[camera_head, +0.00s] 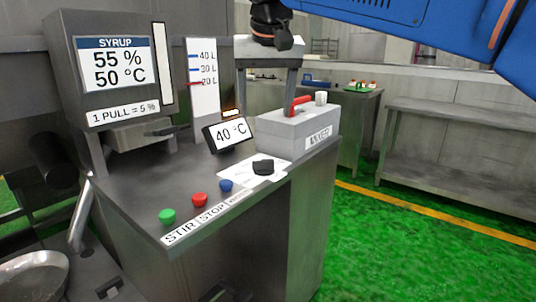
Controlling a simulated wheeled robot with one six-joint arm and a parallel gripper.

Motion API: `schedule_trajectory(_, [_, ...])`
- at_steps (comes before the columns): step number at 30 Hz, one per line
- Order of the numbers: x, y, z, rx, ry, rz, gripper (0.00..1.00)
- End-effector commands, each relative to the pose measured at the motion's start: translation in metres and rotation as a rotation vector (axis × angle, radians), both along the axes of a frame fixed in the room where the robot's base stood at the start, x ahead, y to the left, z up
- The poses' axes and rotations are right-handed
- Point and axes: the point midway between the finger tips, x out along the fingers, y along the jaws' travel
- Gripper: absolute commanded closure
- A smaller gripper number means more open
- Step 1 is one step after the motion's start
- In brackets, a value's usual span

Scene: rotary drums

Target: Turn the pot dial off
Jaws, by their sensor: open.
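The pot dial (263,167) is a black knob on a white plate, on top of the steel console in the head view. The plate lies to the right of the blue button, in front of the grey mixer box. The dial's pointer and its setting are too small to read. My gripper (273,34) is the dark part at the top centre, partly cut off by the frame edge. It is open, high above and well apart from the dial. Its fingers are hard to make out. My blue arm crosses the upper right.
Green, red (200,200) and blue buttons line the console's front. A tilted display (228,133) reads 40 °C behind the dial. The mixer box (298,132) has a red lever (298,104). A syrup unit (108,70) stands left. Green floor lies right.

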Motion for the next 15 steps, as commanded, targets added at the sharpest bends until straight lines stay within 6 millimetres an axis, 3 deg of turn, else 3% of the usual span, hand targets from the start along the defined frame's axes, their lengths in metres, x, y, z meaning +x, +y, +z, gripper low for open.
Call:
schedule_trajectory(5, [0.006,0.000,-0.015,-0.002,0.002,-0.001,0.33])
schedule_trajectory(15, [0.028,0.003,-0.070,-0.001,0.001,0.000,0.33])
